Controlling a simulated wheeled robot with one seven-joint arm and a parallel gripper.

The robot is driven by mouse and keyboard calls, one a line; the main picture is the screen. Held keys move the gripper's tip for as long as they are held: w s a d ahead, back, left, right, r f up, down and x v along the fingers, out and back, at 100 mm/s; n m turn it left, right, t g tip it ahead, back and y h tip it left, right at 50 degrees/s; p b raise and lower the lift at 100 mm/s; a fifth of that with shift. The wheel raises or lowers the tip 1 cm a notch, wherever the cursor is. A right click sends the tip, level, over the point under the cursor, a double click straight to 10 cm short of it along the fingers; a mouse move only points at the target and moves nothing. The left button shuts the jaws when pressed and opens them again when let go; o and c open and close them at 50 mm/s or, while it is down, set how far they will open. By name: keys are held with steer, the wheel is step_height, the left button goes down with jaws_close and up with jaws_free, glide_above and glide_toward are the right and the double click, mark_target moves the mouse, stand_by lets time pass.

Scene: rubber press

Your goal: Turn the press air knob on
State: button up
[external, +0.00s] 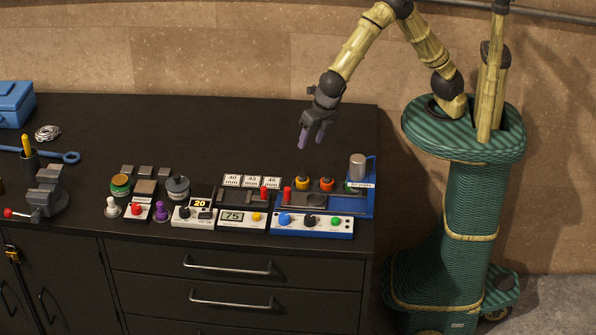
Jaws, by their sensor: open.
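The blue press (364,206) stands at the right front of the dark bench, with a grey cylinder (357,168) at its back right. Its white front panel (298,232) carries a blue knob (284,219), a black knob (310,221) and a green button or knob (336,221). The lettering is too small to tell which is the air knob, or its setting. My gripper (311,143) is open and empty, with purple fingers pointing down. It is above the bench, behind the press, apart from the panel.
Left of the press are a 75-display box (232,216), a 20-display box (192,217), purple (161,212) and white (112,208) levers, and a vise (48,192). Orange knobs (302,182) and a red lever (287,195) rise behind the panel. The bench's back middle is clear.

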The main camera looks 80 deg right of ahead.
mark_target(285, 215)
steer(key=a+n+t+p, duration=0.1)
steer(key=a+n+p, duration=0.1)
steer(key=a+n, duration=0.9)
steer(key=a, duration=0.5)
steer(key=shift+s+a+r+n+y, duration=0.15)
steer(key=shift+s+r+n+y, duration=0.15)
steer(key=shift+s+r, duration=0.1)
steer(key=shift+f, duration=0.15)
steer(key=p+x, duration=0.1)
steer(key=x, duration=0.4)
steer(key=p+x, duration=0.1)
steer(key=x, duration=0.5)
steer(key=p+x, duration=0.2)
steer(key=x, duration=0.4)
steer(key=shift+w, duration=0.3)
steer(key=c, duration=1)
steer(key=shift+o, duration=0.2)
